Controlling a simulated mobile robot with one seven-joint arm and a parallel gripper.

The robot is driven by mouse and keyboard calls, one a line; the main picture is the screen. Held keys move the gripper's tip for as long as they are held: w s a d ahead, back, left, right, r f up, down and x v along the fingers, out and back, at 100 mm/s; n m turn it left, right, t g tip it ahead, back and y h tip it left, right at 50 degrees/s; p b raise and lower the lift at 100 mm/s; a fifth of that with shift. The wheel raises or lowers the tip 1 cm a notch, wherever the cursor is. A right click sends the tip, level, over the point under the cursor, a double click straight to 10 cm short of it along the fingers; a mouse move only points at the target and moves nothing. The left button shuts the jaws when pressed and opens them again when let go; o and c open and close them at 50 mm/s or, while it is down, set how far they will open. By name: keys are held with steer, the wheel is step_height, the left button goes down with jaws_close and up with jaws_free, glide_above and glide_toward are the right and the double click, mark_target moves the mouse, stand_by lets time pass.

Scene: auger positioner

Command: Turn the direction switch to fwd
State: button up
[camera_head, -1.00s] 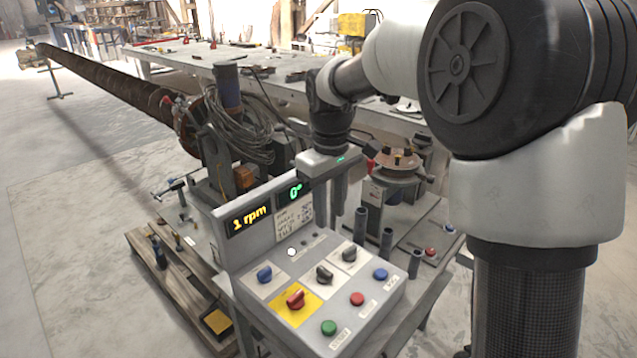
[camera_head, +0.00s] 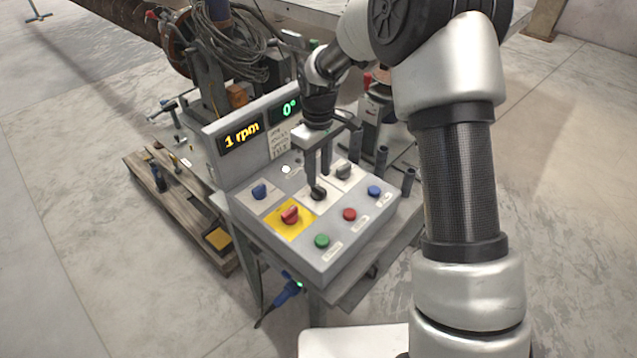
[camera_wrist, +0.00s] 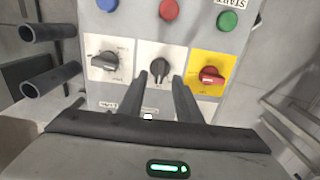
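The grey control box (camera_head: 300,250) carries several rotary switches. A dark switch on a white plate (camera_head: 318,194) sits in the middle, and it also shows in the wrist view (camera_wrist: 160,65). A second dark switch (camera_head: 343,171) is beside it, at left in the wrist view (camera_wrist: 104,61). I cannot read which label marks direction. My gripper (camera_head: 318,178) points down at the middle switch. In the wrist view my fingers (camera_wrist: 161,78) are apart, with the middle switch in line with the gap between them. I cannot tell whether they touch it.
A red switch on a yellow plate (camera_head: 290,214) and a blue switch (camera_head: 259,191) are close by. Green (camera_head: 322,241), red (camera_head: 349,214) and blue (camera_head: 374,190) buttons line the front. Displays read 1 rpm (camera_head: 241,135) and 0° (camera_head: 289,109). Upright tubes stand right of the box.

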mark_target(318, 187)
steer(key=shift+f, duration=2.3)
steer(key=shift+c, duration=0.2)
jaws_close()
